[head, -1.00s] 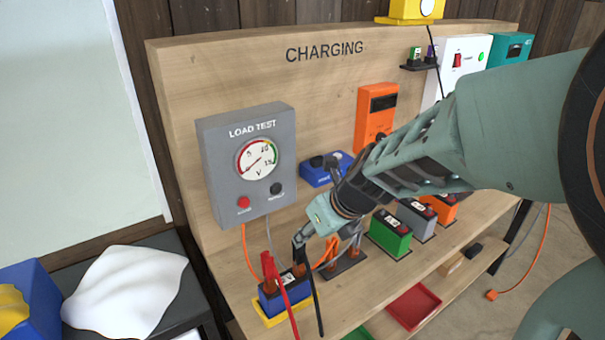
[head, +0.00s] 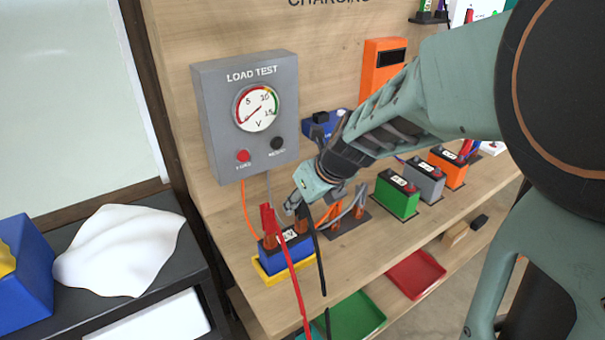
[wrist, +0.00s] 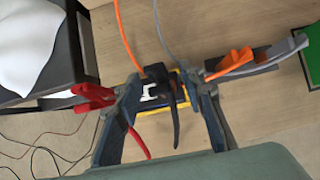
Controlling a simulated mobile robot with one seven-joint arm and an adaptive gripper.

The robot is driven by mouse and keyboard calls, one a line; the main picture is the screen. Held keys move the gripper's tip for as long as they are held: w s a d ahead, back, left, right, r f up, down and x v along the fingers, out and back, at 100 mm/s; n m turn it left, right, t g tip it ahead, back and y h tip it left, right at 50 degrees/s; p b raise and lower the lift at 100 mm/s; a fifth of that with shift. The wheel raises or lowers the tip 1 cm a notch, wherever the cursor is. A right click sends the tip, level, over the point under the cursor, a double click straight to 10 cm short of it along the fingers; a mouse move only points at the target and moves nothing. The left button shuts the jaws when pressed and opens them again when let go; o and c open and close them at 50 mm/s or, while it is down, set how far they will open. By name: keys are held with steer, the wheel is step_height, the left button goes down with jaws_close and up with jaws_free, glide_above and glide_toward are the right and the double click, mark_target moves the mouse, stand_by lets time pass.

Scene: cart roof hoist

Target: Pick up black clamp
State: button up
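The black clamp (head: 305,211) sits at the right end of the blue battery (head: 286,257), with a black lead or handle hanging down in front. The clamp also shows in the wrist view (wrist: 157,73). My gripper (head: 297,202) is right at it. In the wrist view my gripper (wrist: 164,84) has its two fingers apart, one on each side of the black clamp. I cannot tell whether they touch it. A red clamp (head: 267,220) is on the battery's left end; in the wrist view the red clamp (wrist: 92,92) lies just outside the left finger.
The battery stands in a yellow tray (head: 262,276) below the grey load tester (head: 246,115). Orange and grey clamps (head: 335,215) are close on the right. Beyond are a green battery (head: 397,197) and others. A blue bin (head: 28,270) and white cloth (head: 120,250) are at left.

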steer(key=shift+w+a+f, duration=0.1)
steer(key=shift+w+f, duration=0.15)
steer(key=shift+f, duration=0.2)
steer(key=shift+r, duration=0.1)
steer(key=shift+c, duration=0.2)
jaws_close()
steer(key=shift+r, duration=0.1)
